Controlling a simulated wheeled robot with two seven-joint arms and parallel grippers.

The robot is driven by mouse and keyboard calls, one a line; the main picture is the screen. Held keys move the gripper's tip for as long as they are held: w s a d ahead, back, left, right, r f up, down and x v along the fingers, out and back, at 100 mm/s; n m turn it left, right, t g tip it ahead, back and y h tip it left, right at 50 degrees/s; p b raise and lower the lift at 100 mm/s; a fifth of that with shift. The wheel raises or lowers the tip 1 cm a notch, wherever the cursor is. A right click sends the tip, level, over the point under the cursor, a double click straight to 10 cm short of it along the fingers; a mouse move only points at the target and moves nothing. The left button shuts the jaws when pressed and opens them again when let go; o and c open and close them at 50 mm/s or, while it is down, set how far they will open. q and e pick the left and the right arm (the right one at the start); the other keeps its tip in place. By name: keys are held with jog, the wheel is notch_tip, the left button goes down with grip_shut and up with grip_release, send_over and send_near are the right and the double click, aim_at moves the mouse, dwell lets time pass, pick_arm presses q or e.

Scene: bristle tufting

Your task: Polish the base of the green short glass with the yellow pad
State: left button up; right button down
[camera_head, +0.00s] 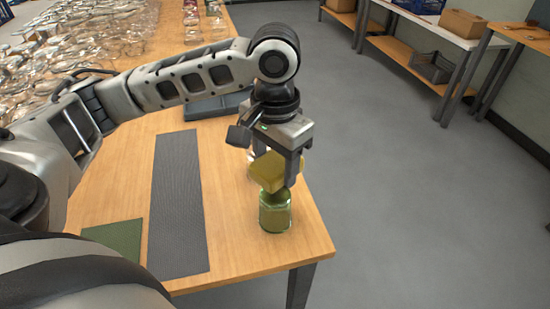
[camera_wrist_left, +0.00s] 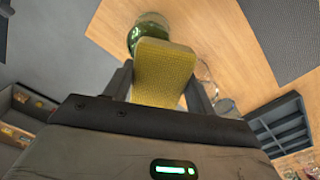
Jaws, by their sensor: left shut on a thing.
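The green short glass (camera_head: 275,212) stands on the wooden table near its right front corner. My left gripper (camera_head: 275,180) is shut on the yellow pad (camera_head: 266,172) and holds it right above the glass. In the left wrist view the yellow pad (camera_wrist_left: 162,72) sits between the fingers, with the green glass (camera_wrist_left: 148,28) just beyond its end, partly hidden by it. I cannot tell whether pad and glass touch. My right gripper is not in view.
A long grey mat (camera_head: 178,205) and a green mat (camera_head: 116,238) lie on the table (camera_head: 228,240). A grey tray (camera_head: 213,107) lies behind my gripper. Many clear glasses (camera_head: 60,60) crowd the back left. Clear glassware also shows beside the pad in the left wrist view (camera_wrist_left: 205,78).

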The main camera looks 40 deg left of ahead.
pick_arm(q)
jog(key=shift+f, duration=0.8)
